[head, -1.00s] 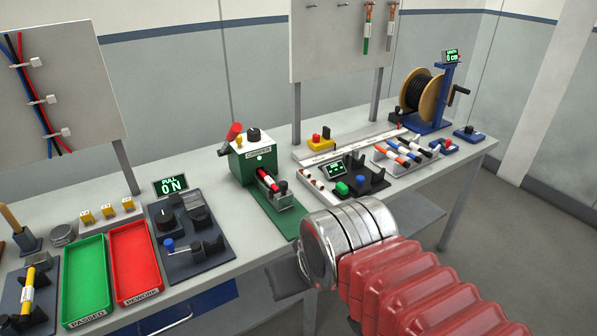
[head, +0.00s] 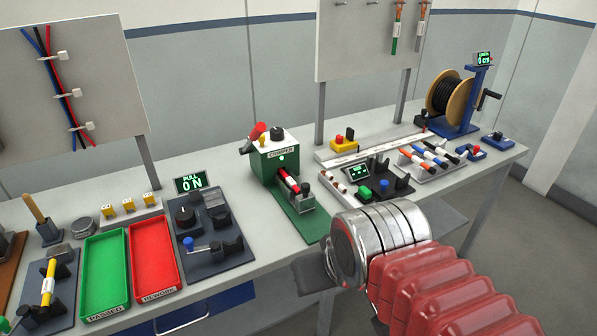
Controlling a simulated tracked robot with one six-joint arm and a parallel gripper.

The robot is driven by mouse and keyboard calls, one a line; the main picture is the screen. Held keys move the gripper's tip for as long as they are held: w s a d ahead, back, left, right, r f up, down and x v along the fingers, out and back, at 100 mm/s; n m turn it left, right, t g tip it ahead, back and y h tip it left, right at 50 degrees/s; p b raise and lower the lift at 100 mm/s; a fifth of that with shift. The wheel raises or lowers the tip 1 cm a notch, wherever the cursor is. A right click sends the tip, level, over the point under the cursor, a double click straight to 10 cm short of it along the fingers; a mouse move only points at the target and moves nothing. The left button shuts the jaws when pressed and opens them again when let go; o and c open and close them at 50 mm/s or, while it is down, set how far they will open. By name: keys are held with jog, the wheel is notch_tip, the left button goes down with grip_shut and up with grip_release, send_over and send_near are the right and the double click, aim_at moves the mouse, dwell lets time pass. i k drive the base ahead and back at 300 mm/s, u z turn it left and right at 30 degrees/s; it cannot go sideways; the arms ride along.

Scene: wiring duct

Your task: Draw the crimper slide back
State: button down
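The green crimper (head: 273,163) stands on the bench near the picture's middle, with a green light on its front and a red-handled lever (head: 254,136) on top. Its slide, a small metal carriage (head: 304,202), sits on the green base plate (head: 305,225) just in front of the body. A red and white cable piece (head: 290,184) spans from the crimper's mouth to the carriage. My metal wrist and red arm are at lower right, in front of the crimper and apart from it. My gripper (head: 314,270) is mostly hidden behind the wrist; its fingertips do not show clearly.
A green tray (head: 108,275), a red tray (head: 158,260) and the pull tester (head: 215,235) lie left of the crimper. Right of it are a tool block (head: 370,185), a wire rack (head: 430,160) and a cable spool (head: 452,97). The base plate reaches the bench's front edge.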

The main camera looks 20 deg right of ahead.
aim_at(305, 203)
jog(key=i, duration=0.9)
jog(key=z, duration=0.05)
